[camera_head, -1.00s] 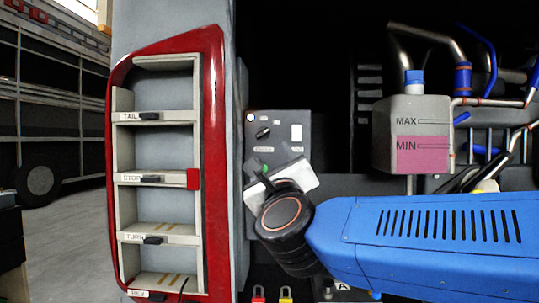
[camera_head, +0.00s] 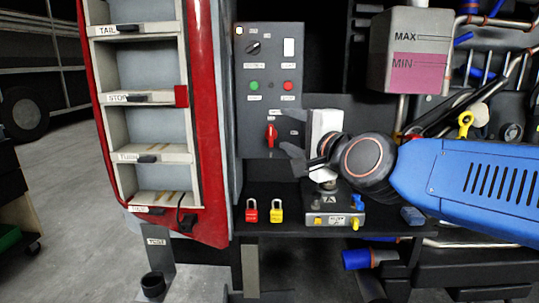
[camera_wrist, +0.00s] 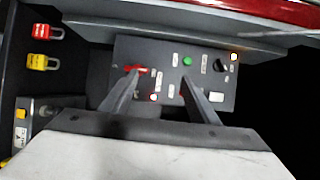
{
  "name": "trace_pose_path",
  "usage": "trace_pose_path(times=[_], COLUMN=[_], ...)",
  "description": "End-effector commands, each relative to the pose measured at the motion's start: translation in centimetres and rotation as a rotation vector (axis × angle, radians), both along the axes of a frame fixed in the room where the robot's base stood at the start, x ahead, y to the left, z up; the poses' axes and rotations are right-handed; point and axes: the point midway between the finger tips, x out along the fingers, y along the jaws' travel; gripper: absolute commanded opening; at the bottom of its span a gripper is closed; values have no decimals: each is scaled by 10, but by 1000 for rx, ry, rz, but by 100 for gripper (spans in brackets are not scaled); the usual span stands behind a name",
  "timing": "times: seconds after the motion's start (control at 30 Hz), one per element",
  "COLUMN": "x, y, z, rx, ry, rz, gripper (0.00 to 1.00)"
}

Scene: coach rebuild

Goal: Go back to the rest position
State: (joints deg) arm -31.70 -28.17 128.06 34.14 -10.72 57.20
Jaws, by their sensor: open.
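My gripper (camera_head: 287,133) is open, with its two dark fingers apart and nothing between them. In the head view it is just right of the red rotary switch (camera_head: 271,135) on the grey control panel (camera_head: 268,110). In the wrist view my gripper (camera_wrist: 159,82) points toward the panel (camera_wrist: 218,93), and the red switch (camera_wrist: 133,69) shows by the left fingertip. I cannot tell the exact gap between fingertip and switch. My blue arm reaches in from the right.
A shelf below holds a red padlock (camera_head: 251,211), a yellow padlock (camera_head: 277,210) and a small grey device box (camera_head: 335,212) under my wrist. A red-framed lamp rack (camera_head: 208,120) stands left. A coolant tank (camera_head: 410,50) and pipes are at the upper right. Open floor lies left.

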Motion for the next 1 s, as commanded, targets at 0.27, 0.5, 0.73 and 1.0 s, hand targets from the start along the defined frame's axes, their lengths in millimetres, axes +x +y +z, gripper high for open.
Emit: trace_pose_path(times=[0.27,0.5,0.73,1.0], x=[-43,-111,-186,-226], y=[-76,-155,-218,-244], z=[-119,-223,-294,-320], rx=[-625,-1100,-1394,-1498], ry=[99,264,444,536], rz=[96,260,458,572], gripper=[55,55,55,55])
